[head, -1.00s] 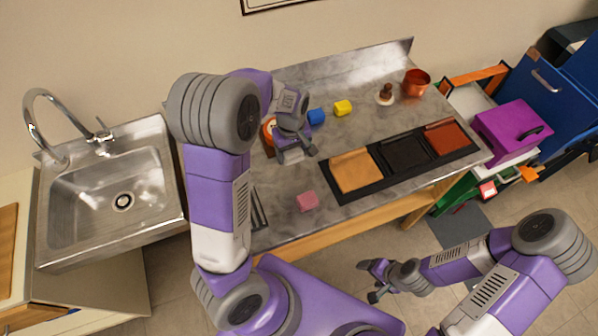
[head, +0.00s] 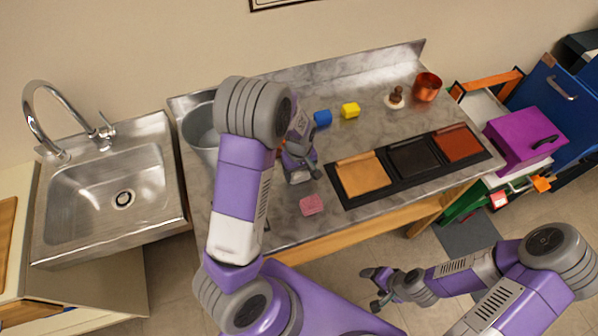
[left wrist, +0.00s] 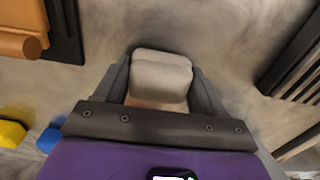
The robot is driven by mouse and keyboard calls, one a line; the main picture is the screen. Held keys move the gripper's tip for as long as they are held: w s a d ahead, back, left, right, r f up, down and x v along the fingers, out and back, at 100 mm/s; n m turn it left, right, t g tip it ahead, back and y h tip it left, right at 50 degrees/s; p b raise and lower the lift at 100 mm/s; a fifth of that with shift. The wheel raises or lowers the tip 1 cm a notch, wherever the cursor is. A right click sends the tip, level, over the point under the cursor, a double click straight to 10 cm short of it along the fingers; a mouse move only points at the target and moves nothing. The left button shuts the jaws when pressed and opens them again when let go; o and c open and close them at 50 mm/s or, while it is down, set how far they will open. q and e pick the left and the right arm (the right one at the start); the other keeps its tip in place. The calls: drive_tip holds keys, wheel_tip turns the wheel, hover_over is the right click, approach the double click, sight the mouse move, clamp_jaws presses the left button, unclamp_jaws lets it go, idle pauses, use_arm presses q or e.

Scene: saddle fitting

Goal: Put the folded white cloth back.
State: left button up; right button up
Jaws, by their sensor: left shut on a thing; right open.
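The folded white cloth (left wrist: 160,72) shows in the left wrist view as a small off-white pad between the two fingers. My left gripper (head: 303,177) is shut on it, above the grey marbled worktop (head: 285,225). In the head view the cloth is hidden by the gripper, and I cannot tell whether it touches the worktop. My right gripper (head: 375,288) is open and empty, low in front of the bench and away from the worktop.
A pink block (head: 311,205) lies just in front of my left gripper. A blue block (head: 322,119) and a yellow block (head: 350,110) lie behind it. A black tray (head: 353,199) with leather panels is to the right. A grey bucket (head: 197,133) stands left.

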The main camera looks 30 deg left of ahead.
sight(299, 172)
use_arm(q)
drive_tip(key=shift+f, duration=0.1)
drive_tip(key=o, duration=1)
drive_tip(key=shift+r, duration=0.55)
wheel_tip(299, 172, up, 11)
drive_tip(key=p, duration=0.2)
drive_tip(key=shift+r, duration=0.2)
